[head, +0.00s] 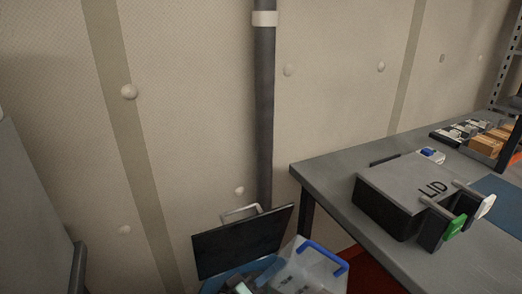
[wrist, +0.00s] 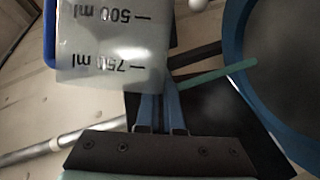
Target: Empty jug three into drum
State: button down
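A translucent jug (head: 308,270) with a blue handle is at the bottom of the head view, tilted and partly cut off. In the wrist view a translucent jug (wrist: 112,40) shows 500 ml and 750 marks upside down, with a blue handle at its left. I cannot read a jug number. My gripper (wrist: 160,100) has two narrow fingers close together beside the jug's edge. Whether they grip it is unclear. A large round blue rim with a dark inside, apparently the drum (wrist: 237,45), is at the right. A black lid (head: 243,243) stands tilted in the head view.
A grey bench (head: 335,176) on the right carries a dark box marked LID (head: 385,195), with green and white tabs. Small boxes (head: 490,142) sit at its far end. A vertical pipe (head: 265,110) runs down the wall. A thin teal rod (wrist: 225,71) lies near my fingers.

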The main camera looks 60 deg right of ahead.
jog(key=shift+r, duration=0.1)
jog(key=shift+w+n+h, duration=0.15)
jog(key=shift+n+h, duration=0.15)
jog(key=shift+n, duration=0.2)
dwell(0.7)
jog(key=shift+w+r+n+g+b, duration=0.1)
jog(key=shift+n+g+b, duration=0.25)
jog(key=shift+n, duration=0.15)
dwell(0.6)
